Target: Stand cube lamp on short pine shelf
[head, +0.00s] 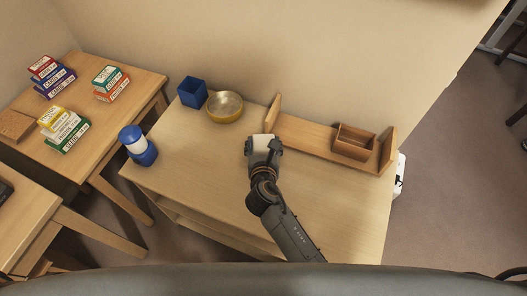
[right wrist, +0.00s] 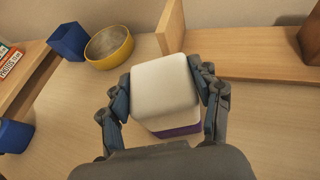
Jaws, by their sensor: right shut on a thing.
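The cube lamp is a white rounded cube with a purple base. My right gripper (head: 264,147) is shut on the cube lamp (head: 262,141), its fingers on two opposite sides. In the right wrist view the lamp (right wrist: 164,90) sits between the fingers of the gripper (right wrist: 166,95). The short pine shelf (head: 310,134) is a low board with two upright ends, at the back of the desk against the wall. The lamp is in front of the shelf's left end (right wrist: 171,28); I cannot tell whether it touches the desk. My left gripper is not in view.
A wooden box (head: 353,142) stands on the shelf's right part; its left and middle are free. A yellow bowl (head: 225,107), a blue cube holder (head: 192,92) and a blue-and-white lantern (head: 138,146) stand on the desk (head: 195,165). Stacked boxes (head: 64,130) lie on the left table.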

